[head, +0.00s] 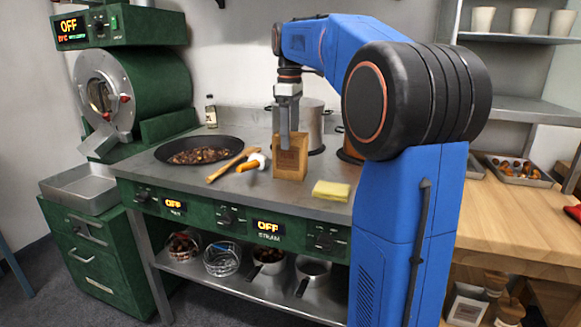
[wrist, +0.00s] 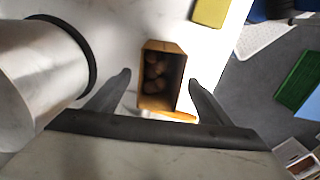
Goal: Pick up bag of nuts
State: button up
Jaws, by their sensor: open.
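The bag of nuts (head: 290,163) is an open-topped brown paper bag standing upright on the steel counter. In the wrist view the bag (wrist: 144,84) is seen from above with several round brown nuts inside. My gripper (head: 288,140) points down at the bag in the head view, overlapping its upper part. In the wrist view my gripper (wrist: 159,78) is open, with one finger on each side of the bag and a visible gap to each. Nothing is held.
A yellow sponge (head: 332,190) lies right of the bag.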

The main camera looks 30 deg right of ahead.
aim_at(290, 150)
jog(key=shift+f, duration=2.75)
jog(key=shift+c, duration=0.2)
jog(key=c, duration=1.3)
jog(key=shift+o, duration=0.2)
jog(key=shift+r, duration=0.15)
